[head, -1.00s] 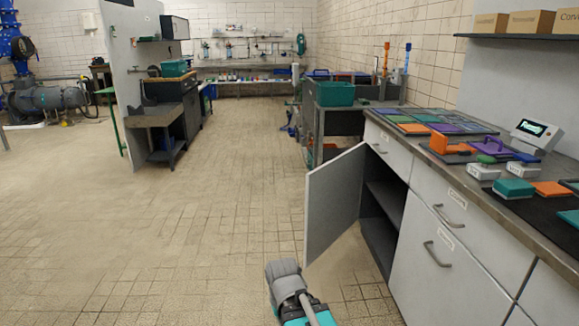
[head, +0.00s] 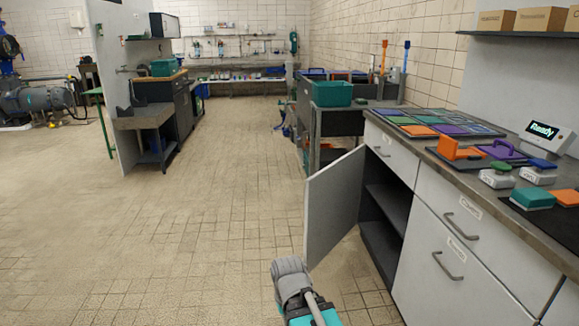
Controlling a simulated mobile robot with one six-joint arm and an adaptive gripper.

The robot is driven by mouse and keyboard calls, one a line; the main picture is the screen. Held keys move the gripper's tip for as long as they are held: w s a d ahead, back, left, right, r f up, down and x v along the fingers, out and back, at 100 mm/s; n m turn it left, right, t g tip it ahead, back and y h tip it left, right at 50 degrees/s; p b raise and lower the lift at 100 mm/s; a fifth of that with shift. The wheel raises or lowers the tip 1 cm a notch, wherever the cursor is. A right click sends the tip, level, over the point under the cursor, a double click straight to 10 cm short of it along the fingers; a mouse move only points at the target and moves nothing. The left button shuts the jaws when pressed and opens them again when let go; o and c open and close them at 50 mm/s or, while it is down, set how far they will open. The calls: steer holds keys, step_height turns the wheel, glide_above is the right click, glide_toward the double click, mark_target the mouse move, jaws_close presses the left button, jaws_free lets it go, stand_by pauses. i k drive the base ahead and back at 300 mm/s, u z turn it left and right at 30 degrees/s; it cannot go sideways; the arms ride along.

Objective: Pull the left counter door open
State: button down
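The left counter door (head: 334,204) stands swung wide open from the left end of the counter (head: 465,178). Its plain grey panel juts out over the floor, and the dark cabinet inside (head: 385,215) with a shelf shows behind it. My arm (head: 296,290) reaches in from the bottom edge, just below the door's lower free corner. A small gap seems to lie between them, but I cannot tell if they touch. My gripper's fingers cannot be made out. The door's handle is hidden.
Drawers with handles (head: 448,266) line the counter front to the right of the cabinet. Blocks, a lit display (head: 543,132) and coloured panels (head: 430,123) lie on the counter top. A green crate (head: 332,93) stands on a table beyond. The floor to the left is clear.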

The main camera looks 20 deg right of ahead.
mark_target(332, 194)
steer(key=z, duration=0.05)
steer(key=i, duration=0.9)
steer(key=u, duration=0.25)
